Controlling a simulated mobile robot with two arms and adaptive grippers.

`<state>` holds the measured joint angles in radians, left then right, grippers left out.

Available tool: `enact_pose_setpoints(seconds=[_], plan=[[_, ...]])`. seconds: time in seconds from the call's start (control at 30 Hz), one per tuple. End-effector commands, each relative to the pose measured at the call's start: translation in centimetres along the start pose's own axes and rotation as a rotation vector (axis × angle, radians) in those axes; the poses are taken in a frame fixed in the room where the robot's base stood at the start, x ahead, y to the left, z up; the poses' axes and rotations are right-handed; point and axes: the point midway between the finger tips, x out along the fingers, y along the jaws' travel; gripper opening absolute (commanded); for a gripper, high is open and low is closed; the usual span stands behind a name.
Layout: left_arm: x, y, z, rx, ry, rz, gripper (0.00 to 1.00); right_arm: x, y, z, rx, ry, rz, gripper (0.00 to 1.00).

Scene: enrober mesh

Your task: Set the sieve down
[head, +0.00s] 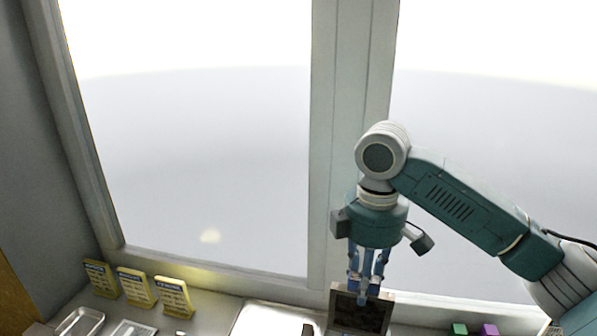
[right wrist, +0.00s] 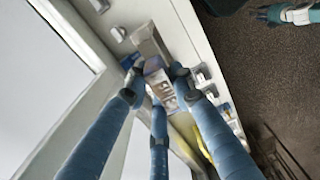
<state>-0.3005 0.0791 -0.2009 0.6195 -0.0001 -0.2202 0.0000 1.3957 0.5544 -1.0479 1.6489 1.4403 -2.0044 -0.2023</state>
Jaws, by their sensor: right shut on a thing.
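The sieve (head: 350,314), a framed panel with a dark face, shows at the bottom edge of the head view, its lower part cut off. It stands roughly upright over or at the counter; I cannot tell if it touches. My right gripper (head: 368,291) points down with its fingers shut on the sieve's upper edge. In the right wrist view the fingers close around a small pale block-like part (right wrist: 158,80), seemingly the sieve's grip. My left gripper seems to show at the top right of the wrist view (right wrist: 290,14); its fingers are unclear.
Several yellow cards (head: 136,287) stand at the back left of the counter. Metal trays (head: 80,322) lie before them. A pale tray or board (head: 270,318) lies left of the sieve. A green block (head: 459,329) and a purple block (head: 489,330) are at right. A window frame (head: 345,150) rises behind.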

Motion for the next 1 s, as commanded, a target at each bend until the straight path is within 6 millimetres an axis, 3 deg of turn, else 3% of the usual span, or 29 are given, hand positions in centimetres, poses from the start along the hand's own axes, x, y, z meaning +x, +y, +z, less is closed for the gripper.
enact_pose_setpoints(seconds=[0.3,0.6,0.8,1.0], plan=[[4.2,0.1,0.3,0.000,0.001,0.000,0.40,5.0,-3.2,3.2,0.545,0.008,0.012,0.00],[6.9,0.1,0.6,-0.001,0.001,0.000,0.40,8.8,-7.0,6.0,1.059,0.003,0.003,0.00],[7.4,0.1,0.6,-0.001,0.001,-0.001,0.40,9.7,-8.2,6.8,1.209,-0.003,-0.002,0.00],[7.4,0.1,0.6,-0.001,0.001,-0.001,0.40,9.7,-8.3,7.0,1.231,-0.003,-0.002,0.00]])
